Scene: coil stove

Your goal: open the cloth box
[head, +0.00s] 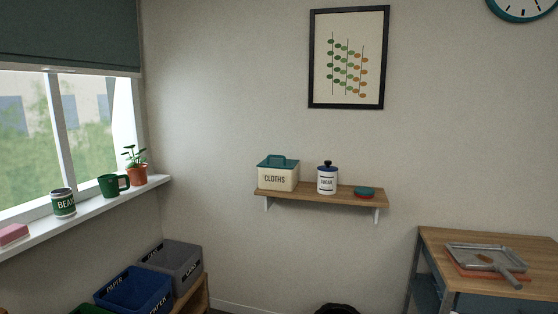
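The cloth box (278,178) is a cream box lettered "CLOTHS". It stands at the left end of a wooden wall shelf (345,197). Its teal lid (283,161) with a raised handle sits on top and looks closed. What is inside is hidden. Neither of my grippers shows in the head view.
On the shelf, a white jar (327,180) with a dark blue lid stands right of the box, then a small teal and red item (365,191). Bins (135,288) stand below left. A wooden table (440,244) with a dustpan (487,259) is at right.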

